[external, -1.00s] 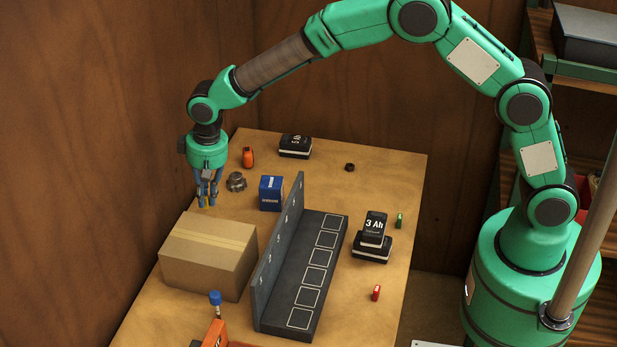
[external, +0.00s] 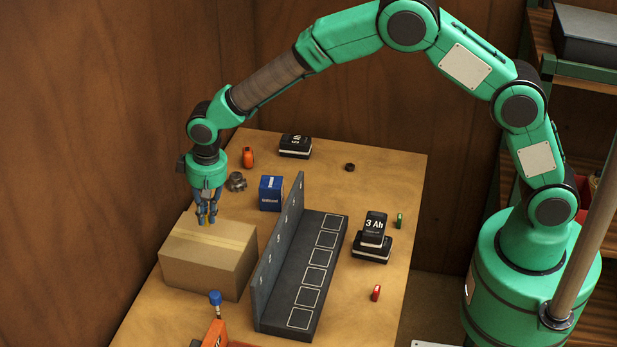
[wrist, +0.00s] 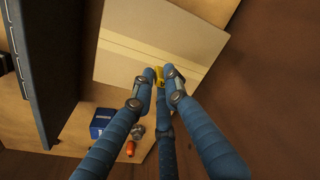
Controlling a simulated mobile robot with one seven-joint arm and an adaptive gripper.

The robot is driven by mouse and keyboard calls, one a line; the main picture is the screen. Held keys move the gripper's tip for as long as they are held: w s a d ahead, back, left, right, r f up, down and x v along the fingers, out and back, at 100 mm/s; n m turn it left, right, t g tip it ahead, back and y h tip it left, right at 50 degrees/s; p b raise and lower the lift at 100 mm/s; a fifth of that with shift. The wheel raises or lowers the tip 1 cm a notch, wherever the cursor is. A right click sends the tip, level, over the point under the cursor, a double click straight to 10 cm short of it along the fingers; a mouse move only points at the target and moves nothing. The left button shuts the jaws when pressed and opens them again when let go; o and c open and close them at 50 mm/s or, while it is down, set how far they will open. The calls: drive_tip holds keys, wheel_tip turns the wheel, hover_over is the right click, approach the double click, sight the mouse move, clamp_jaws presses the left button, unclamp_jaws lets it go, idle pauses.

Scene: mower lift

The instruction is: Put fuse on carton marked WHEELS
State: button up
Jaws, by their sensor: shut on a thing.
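My gripper (external: 207,218) is shut on a small yellow fuse (wrist: 159,76), which shows between the fingertips in the wrist view. The fingers point down over the far part of a closed brown carton (external: 200,262) with a tape strip across its top. The carton's top also fills the upper middle of the wrist view (wrist: 185,35). I see no WHEELS mark on the faces in view. I cannot tell whether the fuse touches the carton top.
A dark rack (external: 313,265) with an upright panel stands right of the carton. A blue box (external: 271,193), metal part (external: 236,182) and orange item (external: 248,158) lie behind. Battery packs (external: 372,240), a green fuse (external: 399,221) and a red fuse (external: 376,293) are at right.

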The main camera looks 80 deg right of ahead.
sight(208, 226)
drive_tip(key=shift+f, duration=0.55)
drive_tip(key=shift+f, duration=0.1)
drive_tip(key=shift+f, duration=1.75)
drive_tip(key=shift+f, duration=0.15)
drive_tip(key=o, duration=0.7)
drive_tip(key=shift+o, duration=0.2)
wheel_tip(208, 226, up, 12)
drive_tip(key=s, duration=0.1)
drive_tip(key=shift+s, duration=0.2)
